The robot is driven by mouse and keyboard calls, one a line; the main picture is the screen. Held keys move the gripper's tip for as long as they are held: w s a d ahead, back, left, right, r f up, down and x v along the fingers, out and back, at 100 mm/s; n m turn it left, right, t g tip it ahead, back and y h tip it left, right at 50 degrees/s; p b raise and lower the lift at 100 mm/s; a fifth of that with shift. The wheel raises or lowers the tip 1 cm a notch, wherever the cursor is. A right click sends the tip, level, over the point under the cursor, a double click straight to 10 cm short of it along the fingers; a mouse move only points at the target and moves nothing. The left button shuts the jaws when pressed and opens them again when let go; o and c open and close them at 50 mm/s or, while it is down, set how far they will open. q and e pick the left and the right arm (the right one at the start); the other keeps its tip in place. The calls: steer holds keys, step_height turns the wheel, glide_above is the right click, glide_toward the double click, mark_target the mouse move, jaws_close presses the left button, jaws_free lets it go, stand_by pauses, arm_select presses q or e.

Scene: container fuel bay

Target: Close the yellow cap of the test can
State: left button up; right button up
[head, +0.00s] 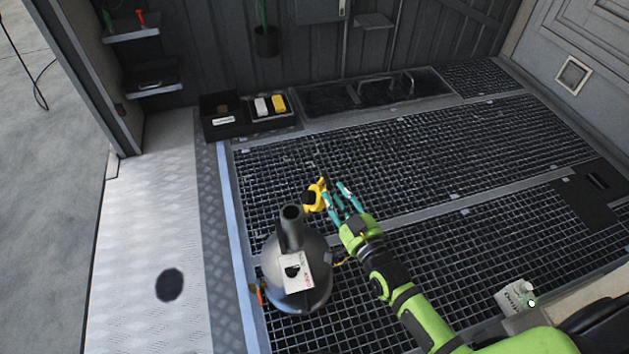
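The test can (309,250) is a grey rounded vessel with a white label on its side. It stands on the floor grating, and its neck (292,214) points up with its dark mouth uncovered. The yellow cap (315,196) is open, to the right of the neck and a little above it in the picture. My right gripper (335,189) is just right of the cap with its teal fingers apart. Its left finger is close to the cap; I cannot tell whether they touch. Nothing shows between the fingers. My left gripper is not in view.
A black box (219,117) and a tray (271,118) with white and yellow items are at the back. A small white box (515,297) lies at lower right. The grating (420,160) is mostly clear. Wall shelves (153,82) are at upper left.

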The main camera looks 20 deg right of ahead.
mark_target(325, 177)
steer(key=w, duration=0.3)
steer(key=w+a+b, duration=0.1)
steer(key=w, duration=0.1)
steer(key=shift+w, duration=0.3)
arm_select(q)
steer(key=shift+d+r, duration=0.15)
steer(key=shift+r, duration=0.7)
arm_select(e)
steer(key=shift+w+a, duration=0.1)
steer(key=shift+w, duration=0.35)
jaws_close()
